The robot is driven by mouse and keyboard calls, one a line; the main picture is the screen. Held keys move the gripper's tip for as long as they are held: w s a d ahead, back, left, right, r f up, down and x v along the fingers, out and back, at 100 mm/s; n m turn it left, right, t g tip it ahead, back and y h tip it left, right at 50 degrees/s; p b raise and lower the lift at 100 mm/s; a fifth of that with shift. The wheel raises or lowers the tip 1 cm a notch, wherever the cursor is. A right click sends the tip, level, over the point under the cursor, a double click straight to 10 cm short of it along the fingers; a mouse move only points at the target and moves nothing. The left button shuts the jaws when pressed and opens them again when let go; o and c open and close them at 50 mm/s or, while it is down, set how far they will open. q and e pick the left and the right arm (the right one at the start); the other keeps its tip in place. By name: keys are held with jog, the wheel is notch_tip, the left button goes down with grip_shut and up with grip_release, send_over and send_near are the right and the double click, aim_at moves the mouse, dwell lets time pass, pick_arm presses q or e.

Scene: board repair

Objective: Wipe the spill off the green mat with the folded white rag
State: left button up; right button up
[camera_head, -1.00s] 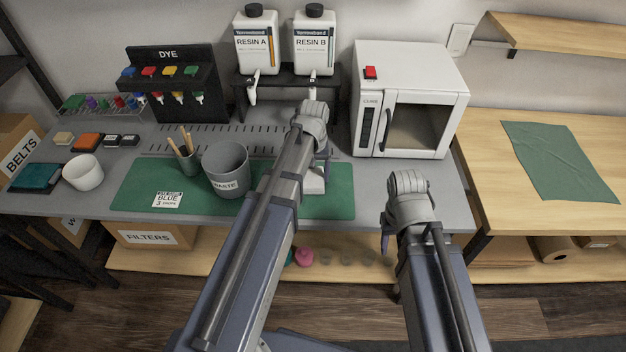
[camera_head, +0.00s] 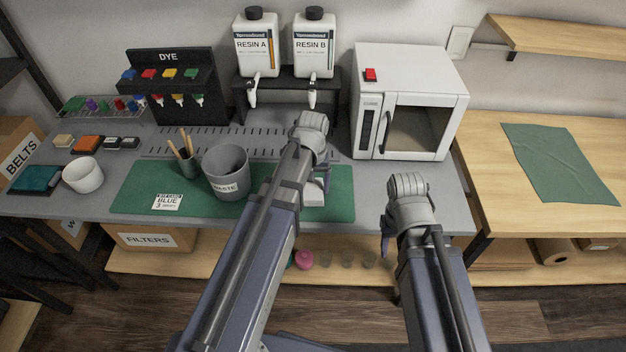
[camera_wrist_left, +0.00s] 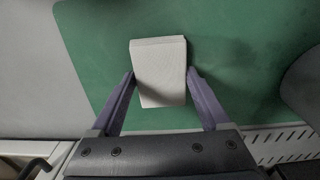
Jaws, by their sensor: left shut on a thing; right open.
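The folded white rag (camera_wrist_left: 160,73) is between the two fingers of my left gripper (camera_wrist_left: 160,82), which is shut on it. In the head view the rag (camera_head: 313,190) shows low over the right part of the green mat (camera_head: 340,200), partly behind my left arm. I cannot tell whether it presses on the mat. In the left wrist view a faint darker patch (camera_wrist_left: 235,55) lies on the mat beside the rag; I cannot tell whether it is spill or shadow. My right gripper (camera_head: 387,245) is open, apart from the mat, near the bench's front edge.
The grey waste bin (camera_head: 229,174) stands on the mat left of my left arm. A white oven (camera_head: 408,105) stands behind right. The resin stand (camera_head: 285,85) is at the back.

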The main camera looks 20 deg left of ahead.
aim_at(313, 189)
dwell(0.3)
pick_arm(q)
notch_tip(313, 189, up, 6)
jog(key=p, duration=0.6)
jog(key=shift+r+p, duration=1.5)
jog(key=shift+r, duration=0.05)
